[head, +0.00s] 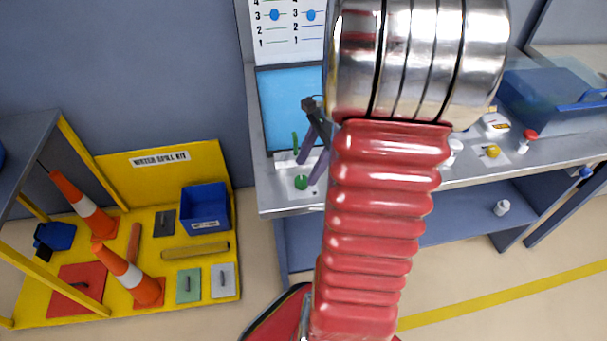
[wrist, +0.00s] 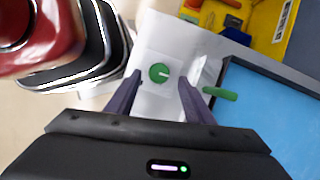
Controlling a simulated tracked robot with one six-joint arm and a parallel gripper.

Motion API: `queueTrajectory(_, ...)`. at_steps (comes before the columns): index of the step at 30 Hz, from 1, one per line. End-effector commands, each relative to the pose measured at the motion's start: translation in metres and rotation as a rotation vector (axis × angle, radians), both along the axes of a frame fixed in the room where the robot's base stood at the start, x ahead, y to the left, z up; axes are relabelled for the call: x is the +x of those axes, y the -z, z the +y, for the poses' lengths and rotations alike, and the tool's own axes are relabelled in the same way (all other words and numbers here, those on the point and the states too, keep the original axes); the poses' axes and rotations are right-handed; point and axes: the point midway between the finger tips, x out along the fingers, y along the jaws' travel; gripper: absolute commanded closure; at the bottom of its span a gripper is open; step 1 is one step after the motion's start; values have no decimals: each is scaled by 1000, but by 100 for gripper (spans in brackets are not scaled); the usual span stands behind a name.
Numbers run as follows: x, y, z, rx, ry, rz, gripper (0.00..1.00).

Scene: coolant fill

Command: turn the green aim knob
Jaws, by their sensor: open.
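The green aim knob (wrist: 158,73) is a round green disc with a pale pointer mark, on a white plate (wrist: 160,98) in the wrist view. In the head view the knob (head: 301,182) is at the front left of the metal bench. My gripper (wrist: 158,82) is open, with its two purple-grey fingers apart on either side of the knob in the picture. I cannot tell whether they touch it or how high above it they are. In the head view my gripper (head: 312,165) shows beside the knob, partly hidden by my red arm.
A green upright piece (wrist: 220,93) stands close to the right finger in the wrist view, by a blue panel (head: 283,95). Yellow and red knobs (head: 492,151) sit further right on the bench. A yellow spill kit tray (head: 190,270) with cones lies left on the floor.

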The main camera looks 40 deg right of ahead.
Motion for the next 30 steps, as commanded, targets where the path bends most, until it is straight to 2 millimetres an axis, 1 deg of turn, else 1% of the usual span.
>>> queueTrajectory(1, 0, 7, 4, 3, -1, 3, 52)
queueTrajectory(3, 2, 16, 7, 3, 0, 1, 52)
queueTrajectory(7, 4, 28, 11, 2, 0, 2, 52)
queueTrajectory(12, 5, 33, 13, 0, 1, 0, 52)
queueTrajectory(19, 5, 33, 13, 0, 1, 0, 53)
queueTrajectory(30, 5, 32, 12, 0, 1, 0, 79)
